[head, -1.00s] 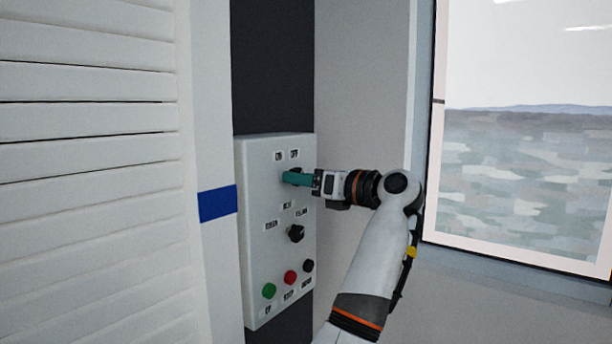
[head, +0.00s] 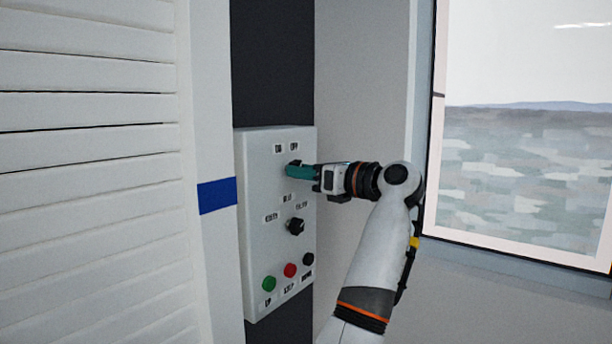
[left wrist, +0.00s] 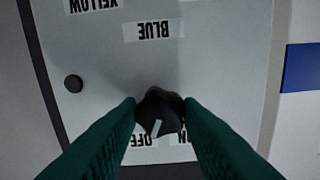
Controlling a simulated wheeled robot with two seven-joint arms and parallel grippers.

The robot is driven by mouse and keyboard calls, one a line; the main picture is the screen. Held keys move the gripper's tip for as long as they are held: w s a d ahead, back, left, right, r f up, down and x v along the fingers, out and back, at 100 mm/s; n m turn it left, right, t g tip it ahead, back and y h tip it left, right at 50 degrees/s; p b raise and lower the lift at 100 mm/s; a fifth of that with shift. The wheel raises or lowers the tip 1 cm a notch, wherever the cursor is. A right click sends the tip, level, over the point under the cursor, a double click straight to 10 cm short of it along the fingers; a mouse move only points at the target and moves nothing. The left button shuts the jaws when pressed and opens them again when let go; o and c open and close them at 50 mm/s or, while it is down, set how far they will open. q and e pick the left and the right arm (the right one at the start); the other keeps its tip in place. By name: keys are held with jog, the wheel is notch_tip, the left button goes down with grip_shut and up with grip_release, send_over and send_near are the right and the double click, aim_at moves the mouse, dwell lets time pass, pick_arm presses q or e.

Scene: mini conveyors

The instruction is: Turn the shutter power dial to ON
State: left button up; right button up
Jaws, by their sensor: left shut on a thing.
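The shutter power dial (left wrist: 158,111) is a black knob with a white pointer line on the grey control panel (head: 258,170). In the left wrist view its OFF label (left wrist: 138,142) and ON label (left wrist: 185,138) appear upside down below the knob. The white line points down and slightly left, towards the OFF side of the gap between the labels. My left gripper (head: 291,170) reaches the panel from the right, its teal fingers shut on the dial and hiding most of it in the head view. My right gripper is not in view.
A second black dial (head: 296,226) sits lower on the panel, above green (head: 269,284), red (head: 290,270) and black (head: 308,259) buttons. A white slatted shutter (head: 90,180) stands left, a window (head: 525,150) right. A small dark round part (left wrist: 73,83) shows beside the dial.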

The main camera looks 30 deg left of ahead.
pick_arm(q)
jog(key=n+b, duration=0.3)
jog(key=n, duration=0.7)
jog(key=shift+n, duration=0.5)
jog(key=o, duration=1)
jog(key=shift+c, duration=0.2)
jog(key=shift+d, duration=0.15)
jog(key=d+b, duration=0.2)
jog(key=d, duration=0.9)
jog(key=shift+s+d, duration=0.4)
